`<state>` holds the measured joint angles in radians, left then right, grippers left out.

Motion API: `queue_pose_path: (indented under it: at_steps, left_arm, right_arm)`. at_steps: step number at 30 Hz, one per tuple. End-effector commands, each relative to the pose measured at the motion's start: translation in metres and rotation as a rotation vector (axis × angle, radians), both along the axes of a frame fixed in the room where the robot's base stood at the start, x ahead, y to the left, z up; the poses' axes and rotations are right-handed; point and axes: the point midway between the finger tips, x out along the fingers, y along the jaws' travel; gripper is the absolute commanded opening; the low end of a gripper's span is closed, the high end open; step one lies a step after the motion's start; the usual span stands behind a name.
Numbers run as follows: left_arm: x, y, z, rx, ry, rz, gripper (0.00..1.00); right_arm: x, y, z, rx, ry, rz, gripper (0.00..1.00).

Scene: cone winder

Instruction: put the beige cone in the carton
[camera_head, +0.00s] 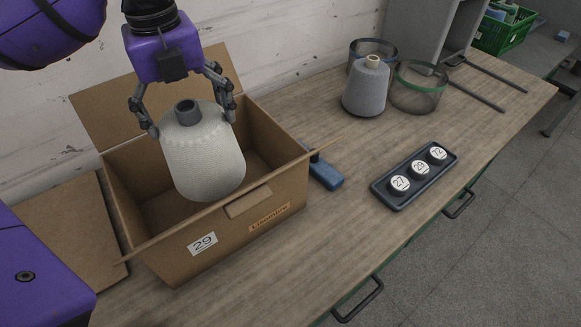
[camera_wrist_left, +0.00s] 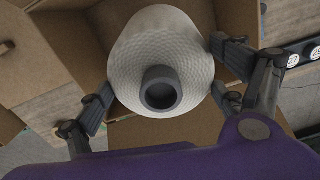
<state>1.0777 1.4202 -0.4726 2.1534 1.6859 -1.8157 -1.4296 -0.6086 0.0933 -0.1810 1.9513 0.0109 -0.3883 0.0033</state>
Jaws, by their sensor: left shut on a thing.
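A pale beige-white yarn cone (camera_head: 203,158) with a dark grey tube at its top is held by my left gripper (camera_head: 190,112). The gripper's fingers are shut around its upper part from both sides. The cone hangs roughly upright over the open carton (camera_head: 172,252), and its lower part shows in front of the carton's inside. I cannot tell how far its base is from the carton floor. The cone fills the middle of the left wrist view (camera_wrist_left: 160,60), with the fingers on both its sides. The carton bears a label reading 29. My right gripper is not in view.
A grey cone (camera_head: 366,88) stands at the back by two round wire-like holders (camera_head: 418,88). A dark tray (camera_head: 414,178) holds discs marked 27, 29 and 72. A blue tool (camera_head: 325,173) lies beside the carton. A green crate (camera_head: 503,30) is at the far right.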

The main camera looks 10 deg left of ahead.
Motion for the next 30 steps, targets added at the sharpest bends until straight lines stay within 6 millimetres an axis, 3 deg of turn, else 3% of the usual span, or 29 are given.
queue_pose_path:
  at_steps: [1,3,9,18,30]
  left_arm:
    - [0.005,0.004,-0.016,0.001,0.021,-0.052,0.26]
    - [0.009,0.008,-0.025,0.003,0.029,-0.123,0.26]
    - [0.016,0.014,-0.037,0.006,0.039,-0.239,0.26]
    - [0.016,0.014,-0.083,0.006,0.04,-0.257,0.26]
    - [0.016,0.014,-0.118,0.006,0.039,-0.257,0.26]
  right_arm:
    - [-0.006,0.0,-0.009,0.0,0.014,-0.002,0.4]
    - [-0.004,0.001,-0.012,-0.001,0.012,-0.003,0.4]
    - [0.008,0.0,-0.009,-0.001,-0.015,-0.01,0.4]
    - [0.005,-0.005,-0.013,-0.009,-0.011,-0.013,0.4]
    - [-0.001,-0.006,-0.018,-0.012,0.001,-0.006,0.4]
